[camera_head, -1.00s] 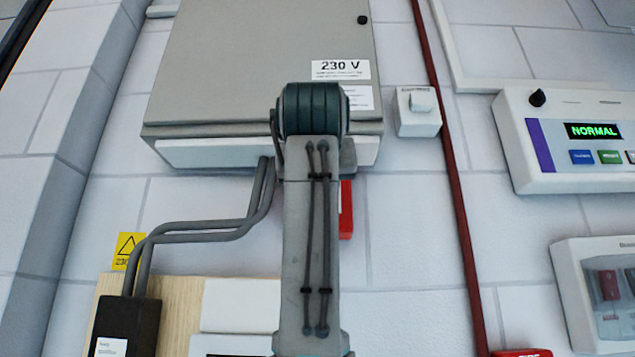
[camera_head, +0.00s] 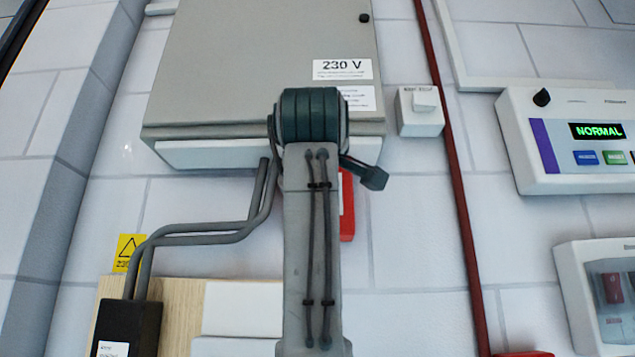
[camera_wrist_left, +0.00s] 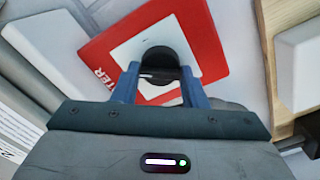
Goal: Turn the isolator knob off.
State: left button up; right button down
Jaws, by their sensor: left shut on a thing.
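The isolator knob (camera_wrist_left: 160,58) is black and round, on a white square panel in a red plate (camera_wrist_left: 205,40) with partly visible white lettering. In the left wrist view my left gripper (camera_wrist_left: 158,74) has its blue fingers on either side of the knob, shut on it. In the head view only the right part of the red plate (camera_head: 347,205) shows below the grey cabinet. My left arm hides the knob and the fingertips there. My right gripper is in neither current view.
A grey cabinet (camera_head: 240,70) marked 230 V hangs above. Grey conduits (camera_head: 200,232) run down to a black box (camera_head: 127,325) at left. A red pipe (camera_head: 455,180) and a panel reading NORMAL (camera_head: 560,140) are at right.

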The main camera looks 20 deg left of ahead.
pick_arm(q)
jog(key=n+p, duration=0.1)
jog(key=n, duration=0.4)
jog(key=shift+n, duration=0.4)
pick_arm(e)
jog(key=shift+r, duration=0.7)
pick_arm(q)
jog(key=shift+f, duration=0.1)
pick_arm(e)
jog(key=shift+s, duration=0.1)
pick_arm(q)
jog(key=o, duration=1)
jog(key=shift+c, duration=0.2)
jog(key=b+v, duration=0.3)
jog(key=v, duration=0.7)
jog(key=shift+s, duration=0.35)
pick_arm(e)
jog(key=f, duration=0.1)
jog(key=w+f, duration=0.1)
jog(key=f, duration=0.1)
jog(key=shift+w+f, duration=0.1)
jog(key=shift+s, duration=0.25)
